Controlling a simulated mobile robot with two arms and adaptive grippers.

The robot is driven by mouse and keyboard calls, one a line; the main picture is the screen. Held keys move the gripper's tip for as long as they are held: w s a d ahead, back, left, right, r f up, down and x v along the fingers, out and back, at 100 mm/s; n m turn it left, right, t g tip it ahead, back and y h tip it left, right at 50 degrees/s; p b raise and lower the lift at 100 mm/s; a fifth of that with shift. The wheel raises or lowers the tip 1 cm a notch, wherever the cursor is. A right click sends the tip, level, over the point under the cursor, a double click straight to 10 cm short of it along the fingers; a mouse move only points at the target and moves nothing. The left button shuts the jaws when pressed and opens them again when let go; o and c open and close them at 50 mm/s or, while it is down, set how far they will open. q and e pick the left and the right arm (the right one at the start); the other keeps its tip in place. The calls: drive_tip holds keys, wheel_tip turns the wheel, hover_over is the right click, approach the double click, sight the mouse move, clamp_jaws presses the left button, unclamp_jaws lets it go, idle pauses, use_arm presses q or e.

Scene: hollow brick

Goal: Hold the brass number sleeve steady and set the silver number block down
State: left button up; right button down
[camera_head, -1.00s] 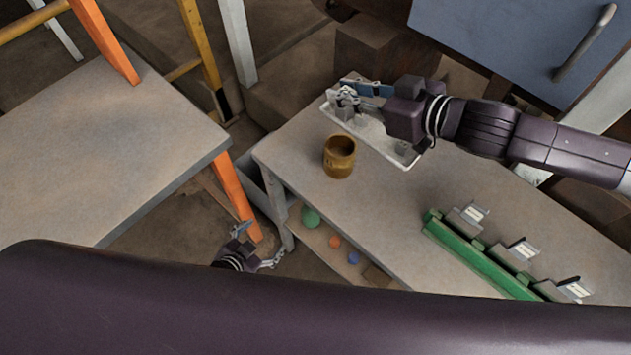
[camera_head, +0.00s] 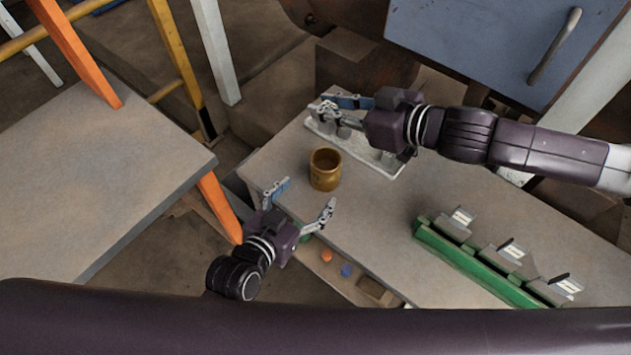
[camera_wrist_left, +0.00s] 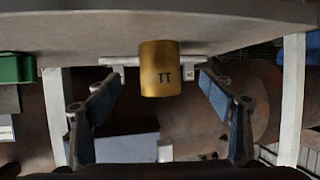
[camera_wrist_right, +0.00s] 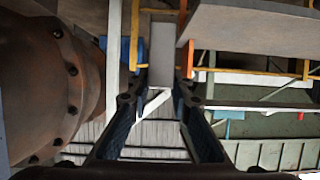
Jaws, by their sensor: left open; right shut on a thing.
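The brass number sleeve (camera_head: 325,169) stands upright near the left edge of the grey table. It shows dark marks in the left wrist view (camera_wrist_left: 160,70). My left gripper (camera_head: 304,197) is open at the table's edge, its fingers pointing toward the sleeve without touching it. In the left wrist view the sleeve appears between and beyond the fingers. My right gripper (camera_head: 333,109) is over the far end of a pale tray (camera_head: 386,164). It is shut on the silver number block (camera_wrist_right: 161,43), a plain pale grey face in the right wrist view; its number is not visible.
A green rail (camera_head: 470,263) with several grey labelled blocks stands at the table's right front. A shelf below holds an orange ball (camera_head: 327,255) and a blue ball (camera_head: 346,270). Another grey table (camera_head: 110,190) stands left, across a gap. Table surface right of the sleeve is clear.

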sight(325, 174)
use_arm(q)
drive_tip(key=x, duration=1)
drive_tip(key=shift+w+d+f, duration=0.15)
drive_tip(key=shift+w+f, duration=0.05)
drive_tip(key=shift+w, duration=0.1)
drive_tip(key=shift+c, duration=0.3)
drive_tip(key=c, duration=1.6)
use_arm(e)
drive_tip(key=shift+f, duration=6.3)
drive_tip(key=c, duration=1.7)
unclamp_jaws()
drive_tip(key=shift+d, duration=0.1)
drive_tip(key=v, duration=1.2)
